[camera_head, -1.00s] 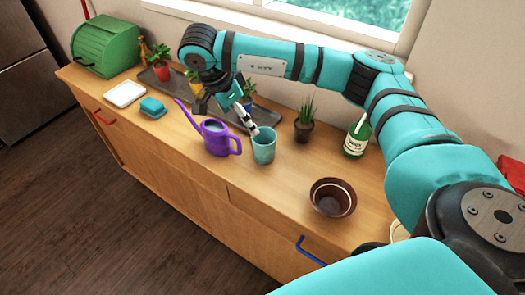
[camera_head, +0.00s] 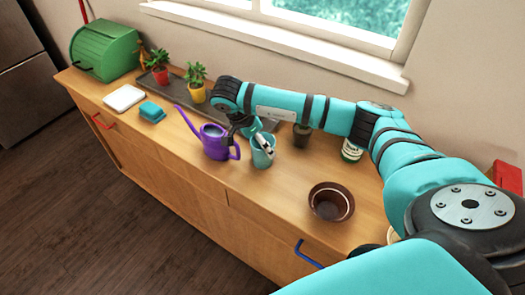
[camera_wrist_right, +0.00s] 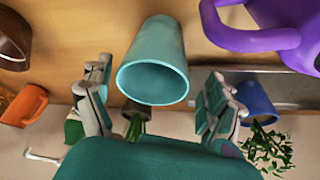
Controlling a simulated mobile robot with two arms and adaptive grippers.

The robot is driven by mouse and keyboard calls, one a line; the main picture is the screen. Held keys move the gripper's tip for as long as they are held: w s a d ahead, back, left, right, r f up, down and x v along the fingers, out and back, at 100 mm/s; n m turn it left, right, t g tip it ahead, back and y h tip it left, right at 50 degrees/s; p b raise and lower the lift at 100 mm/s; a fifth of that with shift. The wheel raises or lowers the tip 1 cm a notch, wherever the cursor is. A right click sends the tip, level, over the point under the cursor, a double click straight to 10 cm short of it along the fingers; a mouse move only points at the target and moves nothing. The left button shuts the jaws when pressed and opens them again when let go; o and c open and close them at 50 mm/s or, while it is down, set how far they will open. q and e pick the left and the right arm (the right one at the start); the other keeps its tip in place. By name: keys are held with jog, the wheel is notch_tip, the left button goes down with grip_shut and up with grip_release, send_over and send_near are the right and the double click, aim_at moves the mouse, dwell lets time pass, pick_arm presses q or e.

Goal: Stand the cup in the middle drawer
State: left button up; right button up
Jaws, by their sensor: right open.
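The teal cup (camera_head: 263,157) stands upright on the wooden counter, just right of the purple watering can. My right gripper (camera_head: 261,138) is open at the cup, its fingers reaching down around it. In the right wrist view the cup (camera_wrist_right: 152,70) lies between the two spread fingers of the gripper (camera_wrist_right: 158,85), with gaps visible on both sides. The counter's front (camera_head: 190,184) has a red handle at the left and a blue handle at the right. No drawer looks pulled out; the middle drawer's handle is not visible. My left gripper is out of view.
The purple watering can (camera_head: 216,146) stands close beside the cup and gripper. A brown bowl-like pot (camera_head: 331,201) is nearer the right. Potted plants (camera_head: 196,82) stand on a dark tray behind. A white dish (camera_head: 124,97) and teal box (camera_head: 152,111) are at the left.

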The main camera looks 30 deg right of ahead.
jog(key=f, duration=0.1)
jog(key=d+f+p, duration=0.1)
jog(key=d+f, duration=0.1)
jog(key=shift+s+f, duration=0.1)
jog(key=shift+s, duration=0.3)
jog(key=shift+d+f+p, duration=0.1)
jog(key=shift+f+p, duration=0.2)
jog(key=shift+f, duration=0.1)
jog(key=shift+w, duration=0.1)
jog(key=shift+c, duration=0.2)
jog(key=shift+c, duration=1.1)
jog(key=c, duration=1)
